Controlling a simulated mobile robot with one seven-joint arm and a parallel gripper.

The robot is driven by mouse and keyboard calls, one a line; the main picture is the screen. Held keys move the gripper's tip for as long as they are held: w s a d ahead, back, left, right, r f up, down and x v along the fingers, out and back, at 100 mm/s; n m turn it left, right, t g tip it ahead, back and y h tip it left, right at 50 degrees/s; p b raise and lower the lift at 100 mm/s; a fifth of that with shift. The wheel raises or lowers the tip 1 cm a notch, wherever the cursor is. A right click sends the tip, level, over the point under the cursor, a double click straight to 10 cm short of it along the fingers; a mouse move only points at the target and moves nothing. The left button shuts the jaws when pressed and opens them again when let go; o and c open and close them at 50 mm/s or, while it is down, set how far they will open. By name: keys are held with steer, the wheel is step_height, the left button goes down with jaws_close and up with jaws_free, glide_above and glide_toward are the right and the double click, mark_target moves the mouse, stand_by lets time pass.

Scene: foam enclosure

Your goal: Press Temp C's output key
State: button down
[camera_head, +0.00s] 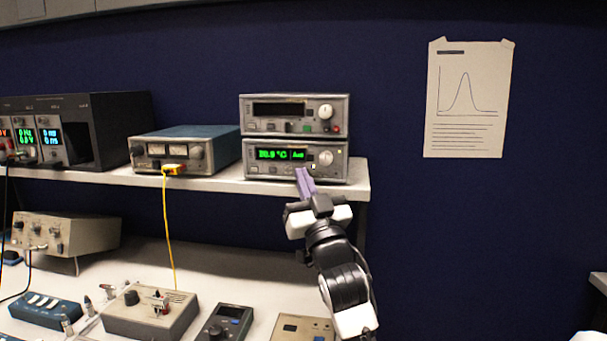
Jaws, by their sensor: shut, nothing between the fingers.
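Two grey instruments are stacked at the right end of the shelf. The lower one (265,171) has a lit green display (280,154) with a reading in °C, a round knob (326,158) and small keys below the display. The upper one (262,127) has a dark display and a white knob. I cannot read a "Temp C" label on either. My gripper (302,172) has purple fingers, shut and empty, with their tips at the lower front of the lower instrument. A small lit key (313,166) shows just right of the tips. Contact cannot be told, and the fingers hide part of the panel.
The shelf edge (220,184) runs just below the instruments. A blue-topped box (200,142) with a yellow cable stands left of them. Several devices sit on the bench below, including a beige box (150,315). The dark wall right of the arm is clear except for a paper sheet (467,100).

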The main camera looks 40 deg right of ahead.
steer(key=shift+s+a+b, duration=0.35)
steer(key=shift+s+a, duration=0.15)
steer(key=shift+a, duration=0.05)
stand_by(0.4)
steer(key=shift+s+a+b, duration=0.55)
steer(key=shift+s+a, duration=1.1)
steer(key=shift+a, duration=0.2)
steer(key=shift+a+f, duration=0.1)
steer(key=shift+f, duration=0.05)
